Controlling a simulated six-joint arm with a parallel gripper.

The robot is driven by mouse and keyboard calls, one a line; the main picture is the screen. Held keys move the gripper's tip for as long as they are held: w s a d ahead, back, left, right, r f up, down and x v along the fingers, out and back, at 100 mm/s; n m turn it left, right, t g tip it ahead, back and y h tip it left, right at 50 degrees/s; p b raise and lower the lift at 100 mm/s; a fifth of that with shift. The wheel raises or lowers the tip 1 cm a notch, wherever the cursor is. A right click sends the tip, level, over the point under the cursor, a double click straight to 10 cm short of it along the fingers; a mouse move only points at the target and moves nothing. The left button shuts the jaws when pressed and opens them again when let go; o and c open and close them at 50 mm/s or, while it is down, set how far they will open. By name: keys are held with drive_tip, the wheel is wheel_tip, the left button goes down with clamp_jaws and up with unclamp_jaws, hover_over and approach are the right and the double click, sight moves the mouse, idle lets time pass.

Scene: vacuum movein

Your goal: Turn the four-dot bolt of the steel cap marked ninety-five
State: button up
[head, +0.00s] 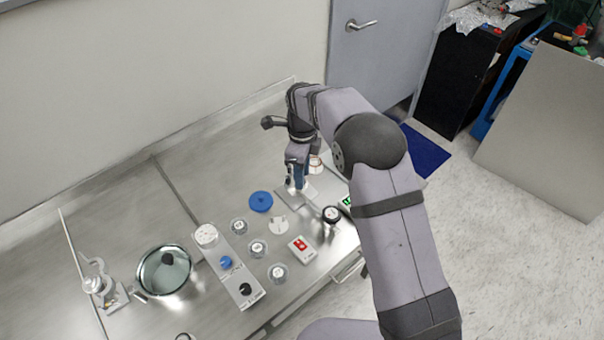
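Several small round steel caps with white tops stand on the steel bench, one (239,226) at the back, one (257,248) in the middle and one (278,272) in front. Their markings and any bolt dots are too small to read, so I cannot tell which is marked ninety-five. My gripper (297,190) points down over the bench, behind and to the right of these caps, near a pale flat plate. My arm hides part of that area. The fingertips are too small to show whether they are open or shut.
A blue disc (260,202), a white round piece (279,226), a box with a red button (301,249) and a black-rimmed round gauge (332,215) lie nearby. A white control panel (233,270) with knobs and a glass-lidded pot (164,271) stand left. The bench's front edge is close.

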drive_tip(key=shift+r+b, duration=1.15)
drive_tip(key=shift+r, duration=2.4)
